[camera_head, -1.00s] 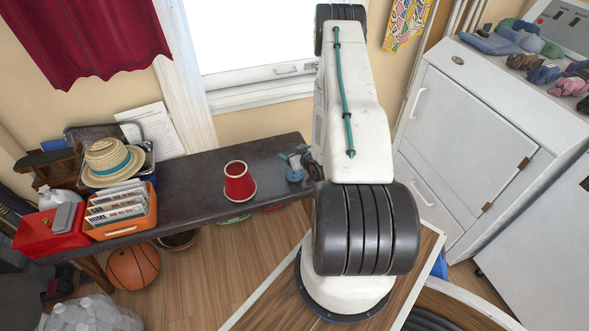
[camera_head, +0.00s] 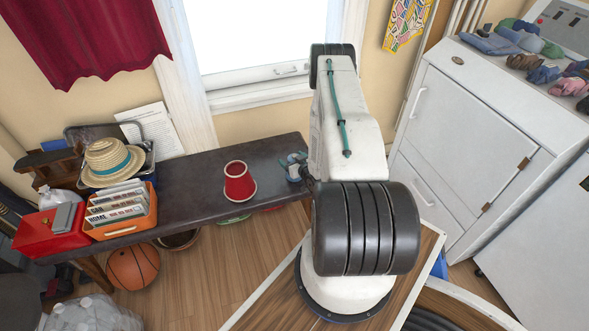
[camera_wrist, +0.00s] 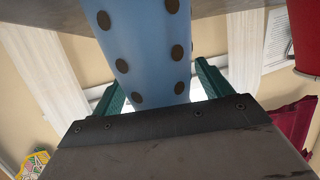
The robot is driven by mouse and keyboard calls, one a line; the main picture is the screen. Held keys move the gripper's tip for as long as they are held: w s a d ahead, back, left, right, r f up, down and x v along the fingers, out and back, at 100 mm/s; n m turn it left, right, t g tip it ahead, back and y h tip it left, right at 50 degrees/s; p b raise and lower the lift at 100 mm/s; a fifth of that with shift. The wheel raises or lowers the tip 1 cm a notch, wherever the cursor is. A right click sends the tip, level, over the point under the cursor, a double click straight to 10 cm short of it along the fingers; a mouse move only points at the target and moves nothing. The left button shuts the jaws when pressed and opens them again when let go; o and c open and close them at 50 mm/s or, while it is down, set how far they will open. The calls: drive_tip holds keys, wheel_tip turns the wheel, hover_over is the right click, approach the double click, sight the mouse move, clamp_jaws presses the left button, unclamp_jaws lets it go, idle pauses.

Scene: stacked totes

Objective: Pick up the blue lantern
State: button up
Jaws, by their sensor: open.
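The blue lantern shows large in the wrist view (camera_wrist: 150,45) as a tapering light-blue body with dark brown dots. In the head view only a small blue part of it (camera_head: 294,173) shows at the right end of the dark bench, partly hidden by my arm. My gripper (camera_wrist: 160,88) is open, with one green finger on each side of the lantern. Whether either finger touches it I cannot tell. In the head view the green fingertips (camera_head: 291,160) show just left of my arm at the lantern.
A red pail-like object (camera_head: 239,185) stands on the bench (camera_head: 190,190), left of the lantern. An orange file box (camera_head: 122,222), a straw hat (camera_head: 108,158) and a red box (camera_head: 50,238) crowd the left end. A white cabinet (camera_head: 460,140) stands right. The bench's middle is mostly clear.

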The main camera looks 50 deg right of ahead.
drive_tip(key=c, duration=1.2)
drive_tip(key=shift+c, duration=0.4)
drive_tip(key=shift+r, duration=0.1)
